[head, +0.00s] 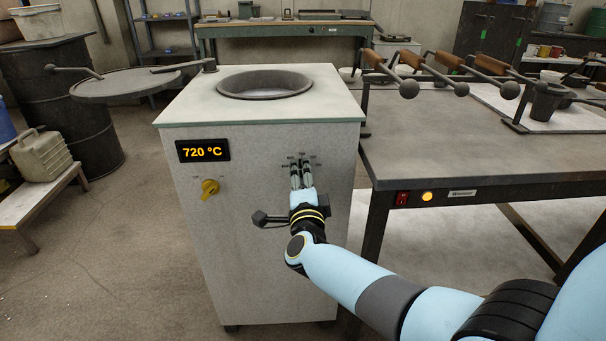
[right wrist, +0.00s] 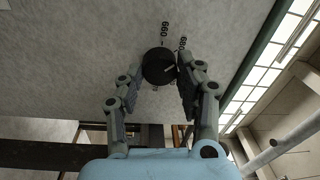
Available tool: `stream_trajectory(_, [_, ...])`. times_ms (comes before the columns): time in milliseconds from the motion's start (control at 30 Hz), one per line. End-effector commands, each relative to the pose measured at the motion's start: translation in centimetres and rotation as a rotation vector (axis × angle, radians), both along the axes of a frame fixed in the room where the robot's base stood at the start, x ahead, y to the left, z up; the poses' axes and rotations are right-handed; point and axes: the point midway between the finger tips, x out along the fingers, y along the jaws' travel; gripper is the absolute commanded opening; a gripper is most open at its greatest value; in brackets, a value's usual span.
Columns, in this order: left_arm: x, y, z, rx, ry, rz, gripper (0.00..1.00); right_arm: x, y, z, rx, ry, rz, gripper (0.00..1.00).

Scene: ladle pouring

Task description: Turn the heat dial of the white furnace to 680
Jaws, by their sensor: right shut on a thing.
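The white furnace (head: 265,265) stands in the middle of the head view, and its display (head: 203,151) reads 720 °C. My right gripper (head: 302,172) is at the furnace's front face, below a fan of small printed marks. In the right wrist view the black round heat dial (right wrist: 158,66) sits between the fingers of my right gripper (right wrist: 160,75), which is shut on it. A pale pointer line on the dial slants toward the right. The head view mostly hides the dial. My left gripper is out of view.
A yellow knob (head: 209,188) is on the furnace front, left of my gripper. A round lid (head: 125,85) is swung out to the left of the open furnace top (head: 265,83). A dark table (head: 450,145) with ladles (head: 440,75) stands close on the right.

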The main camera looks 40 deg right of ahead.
Motion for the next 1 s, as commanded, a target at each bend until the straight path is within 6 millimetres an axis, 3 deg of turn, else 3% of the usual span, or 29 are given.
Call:
stream_trajectory(467, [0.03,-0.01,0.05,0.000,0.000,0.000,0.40,0.00,0.15,-0.16,-0.010,0.012,0.002,0.04])
stream_trajectory(500, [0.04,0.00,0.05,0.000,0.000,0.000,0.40,-0.01,0.15,-0.17,-0.010,0.012,0.002,0.37])
stream_trajectory(667, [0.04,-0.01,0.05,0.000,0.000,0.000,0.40,-0.01,0.11,-0.13,-0.011,0.011,0.001,0.58])
stream_trajectory(1000, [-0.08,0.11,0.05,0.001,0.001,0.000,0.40,-0.35,0.28,-0.12,-0.011,0.009,0.001,0.59])
